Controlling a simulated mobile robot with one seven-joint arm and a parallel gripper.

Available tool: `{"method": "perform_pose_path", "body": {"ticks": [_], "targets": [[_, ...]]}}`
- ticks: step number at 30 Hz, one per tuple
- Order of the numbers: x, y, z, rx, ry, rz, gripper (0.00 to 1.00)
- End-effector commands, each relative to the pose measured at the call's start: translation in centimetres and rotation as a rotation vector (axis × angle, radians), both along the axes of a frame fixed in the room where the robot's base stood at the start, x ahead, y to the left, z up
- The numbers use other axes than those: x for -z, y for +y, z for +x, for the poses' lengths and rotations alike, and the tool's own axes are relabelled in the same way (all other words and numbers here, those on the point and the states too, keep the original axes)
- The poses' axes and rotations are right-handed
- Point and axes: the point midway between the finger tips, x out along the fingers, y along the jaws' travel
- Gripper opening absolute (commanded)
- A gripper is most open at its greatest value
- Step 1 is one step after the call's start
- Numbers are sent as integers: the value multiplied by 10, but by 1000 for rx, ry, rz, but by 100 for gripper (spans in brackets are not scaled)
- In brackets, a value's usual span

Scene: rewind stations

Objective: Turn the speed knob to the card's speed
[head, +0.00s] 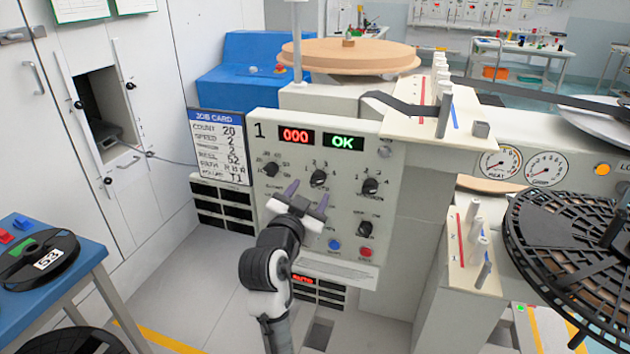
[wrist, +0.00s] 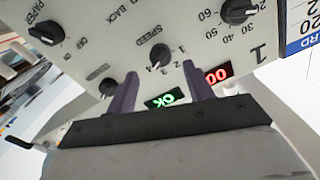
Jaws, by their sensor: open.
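The speed knob (head: 318,178) is a black dial on the cream panel of station 1, in the middle of the top row. In the wrist view the speed knob (wrist: 160,56) shows with its printed numbers 1 to 4, upside down. I cannot tell surely which number it points at. The job card (head: 218,147) left of the panel reads speed 2 and count 20. My gripper (head: 308,195) is open and empty, just below the speed knob in the head view. In the wrist view its two purple fingers stand apart, and the knob shows beyond the gap, clear of them.
Other black knobs sit close by: the count knob (head: 271,170), a right knob (head: 371,186) and a lower knob (head: 366,229). Blue (head: 334,244) and red (head: 366,252) buttons lie below. The displays (head: 296,136) read 000 and OK. A pin shelf (head: 440,120) juts out at upper right.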

Motion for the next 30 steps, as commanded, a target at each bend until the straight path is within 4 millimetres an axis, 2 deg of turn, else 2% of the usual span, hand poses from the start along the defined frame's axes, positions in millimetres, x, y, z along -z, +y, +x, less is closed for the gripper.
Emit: {"method": "perform_pose_path", "body": {"ticks": [3, 9, 20, 30], "targets": [[-2, -7, 21, 2, 2, 0, 52], [-1, -13, 41, 0, 0, -1, 52], [0, -14, 46, -2, -1, 0, 52], [0, -14, 46, -2, 0, -1, 9]]}}
